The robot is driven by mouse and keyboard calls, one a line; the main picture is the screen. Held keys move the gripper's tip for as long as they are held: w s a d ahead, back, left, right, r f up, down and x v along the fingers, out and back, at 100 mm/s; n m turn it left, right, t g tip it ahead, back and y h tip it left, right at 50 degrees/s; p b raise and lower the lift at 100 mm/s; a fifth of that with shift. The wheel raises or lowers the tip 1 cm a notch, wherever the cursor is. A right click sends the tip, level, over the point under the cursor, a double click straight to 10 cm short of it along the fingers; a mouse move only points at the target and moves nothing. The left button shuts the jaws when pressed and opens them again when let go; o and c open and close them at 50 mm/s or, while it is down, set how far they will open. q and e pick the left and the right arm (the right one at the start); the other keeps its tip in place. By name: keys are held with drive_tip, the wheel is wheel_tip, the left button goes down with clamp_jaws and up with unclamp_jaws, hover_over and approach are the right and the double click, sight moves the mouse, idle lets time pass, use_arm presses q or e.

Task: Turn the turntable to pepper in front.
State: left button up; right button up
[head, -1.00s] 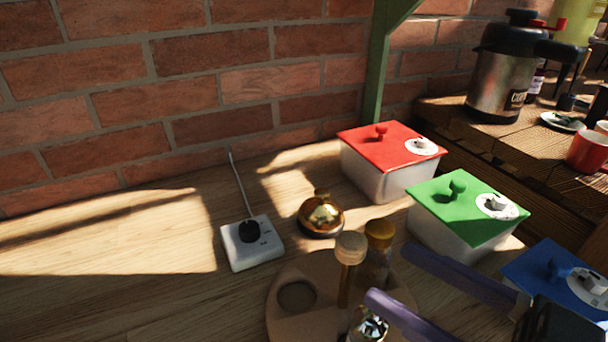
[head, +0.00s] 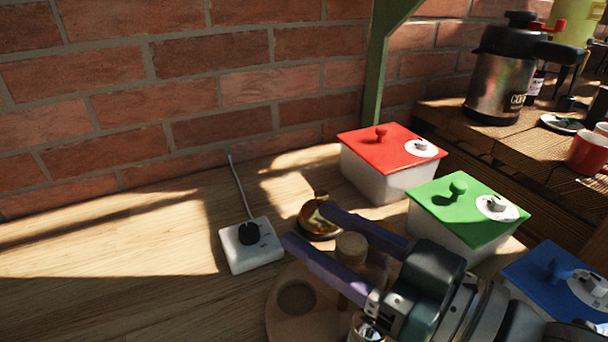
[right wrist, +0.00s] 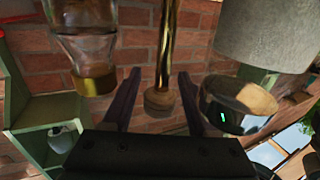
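The round wooden turntable (head: 277,322) stands at the bottom middle of the head view, with an empty round recess (head: 296,297). A post with a wooden knob (head: 351,246) rises from it; the right wrist view shows a brass rod (right wrist: 166,45). A silver-topped container (head: 369,328) is near the lower edge. In the right wrist view, a glass jar with a gold cap (right wrist: 93,80) and a silver-capped container (right wrist: 238,100) flank the post. I cannot tell which holds pepper. My right gripper (head: 306,224) is open, its purple fingers either side of the post, with visible gaps. My left gripper is out of view.
A golden domed object (head: 312,226) is behind the fingers. A white box with a black knob (head: 262,255) is left. Red (head: 385,150), green (head: 450,205) and blue (head: 545,277) lidded boxes stand right. The left tabletop is clear.

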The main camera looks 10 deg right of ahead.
clamp_jaws()
idle(1.2)
